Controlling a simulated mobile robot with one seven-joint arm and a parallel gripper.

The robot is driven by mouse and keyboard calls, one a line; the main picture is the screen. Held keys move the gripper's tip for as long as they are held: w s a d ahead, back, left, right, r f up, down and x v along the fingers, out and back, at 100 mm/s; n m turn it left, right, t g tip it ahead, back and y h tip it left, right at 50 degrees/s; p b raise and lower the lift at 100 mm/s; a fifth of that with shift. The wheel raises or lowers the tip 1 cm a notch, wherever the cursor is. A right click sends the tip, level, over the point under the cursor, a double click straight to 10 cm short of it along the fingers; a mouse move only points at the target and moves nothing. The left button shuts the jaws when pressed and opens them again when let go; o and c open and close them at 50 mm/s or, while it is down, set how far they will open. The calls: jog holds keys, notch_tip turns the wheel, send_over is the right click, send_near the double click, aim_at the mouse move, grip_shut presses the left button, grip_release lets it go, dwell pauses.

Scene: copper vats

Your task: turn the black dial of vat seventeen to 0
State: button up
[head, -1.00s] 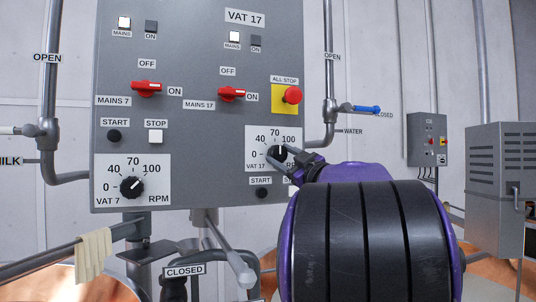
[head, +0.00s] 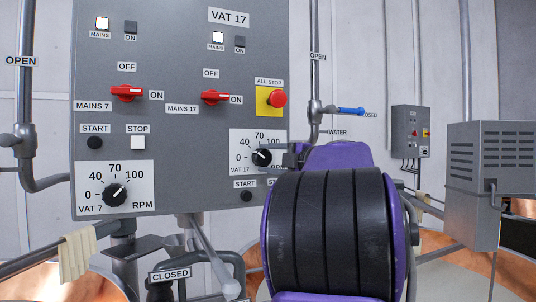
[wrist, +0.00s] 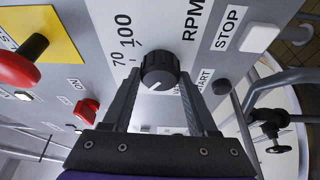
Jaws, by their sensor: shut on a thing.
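The black dial of vat 17 (head: 261,157) sits on its white RPM plate (head: 237,137) at the lower right of the grey panel. It also shows large in the wrist view (wrist: 160,70). My gripper (wrist: 160,78) reaches it from the right, with one finger on each side, and is shut on it. In the wrist view the dial's white mark points down and slightly left, away from 70 and 100, towards the low end of the scale. My fingers and gripper body hide the low numbers there, so the exact reading cannot be told.
The vat 7 dial (head: 116,194) is to the left on the same panel. The red all-stop button (head: 277,98) is above the vat 17 dial, the red mains 17 switch (head: 214,97) up and left. A START button (head: 246,196) lies just below.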

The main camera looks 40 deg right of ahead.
jog(key=n, duration=0.1)
jog(key=n+g+p, duration=0.1)
jog(key=n, duration=0.2)
jog(key=shift+r+g+p, duration=0.25)
jog(key=shift+g+p, duration=0.05)
jog(key=shift+p, duration=0.1)
jog(key=shift+a+n+g+h+p, duration=0.1)
jog(key=shift+n+g+h+p, duration=0.45)
jog(key=shift+n, duration=0.55)
jog(key=o, duration=1.4)
jog(key=shift+f, duration=0.1)
